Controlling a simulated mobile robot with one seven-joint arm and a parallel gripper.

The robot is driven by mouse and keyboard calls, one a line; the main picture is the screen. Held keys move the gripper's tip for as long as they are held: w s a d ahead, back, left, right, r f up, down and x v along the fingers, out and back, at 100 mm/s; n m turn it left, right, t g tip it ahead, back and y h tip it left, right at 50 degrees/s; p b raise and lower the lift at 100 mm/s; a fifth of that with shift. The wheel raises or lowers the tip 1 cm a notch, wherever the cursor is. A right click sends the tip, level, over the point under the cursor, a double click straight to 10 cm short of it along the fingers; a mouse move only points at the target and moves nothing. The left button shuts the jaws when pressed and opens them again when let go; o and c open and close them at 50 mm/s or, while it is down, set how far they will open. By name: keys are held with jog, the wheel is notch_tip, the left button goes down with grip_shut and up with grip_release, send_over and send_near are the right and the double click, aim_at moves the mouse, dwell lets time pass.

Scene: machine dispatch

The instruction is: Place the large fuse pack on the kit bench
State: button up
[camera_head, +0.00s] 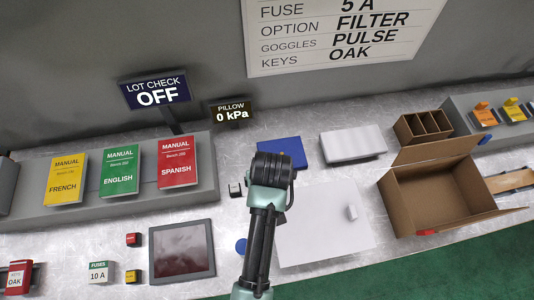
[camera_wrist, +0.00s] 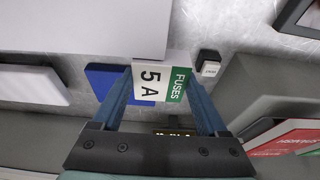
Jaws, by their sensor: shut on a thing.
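My gripper (camera_wrist: 161,85) is shut on a fuse pack (camera_wrist: 158,80), a white block with a green band, lettered "FUSES 5 A". In the head view my own wrist hides the fingers and this pack. I cannot tell whether the pack touches the surface below it. Another fuse pack (camera_head: 98,272), white and green and marked "10 A", stands at the front left of the grey metallic bench (camera_head: 230,160). I cannot tell which part of the bench is the kit bench.
A blue flat item (camera_head: 283,152) and a small block (camera_head: 235,190) lie near my wrist. Manuals (camera_head: 120,171) stand on a grey rack at left. A dark tablet (camera_head: 181,251) lies in front.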

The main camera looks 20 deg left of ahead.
jog(key=shift+f, duration=2.25)
jog(key=shift+f, duration=0.2)
jog(key=o, duration=1.4)
jog(key=shift+r, duration=0.1)
jog(key=v, duration=1.2)
jog(key=shift+r, duration=0.1)
jog(key=shift+w, duration=0.1)
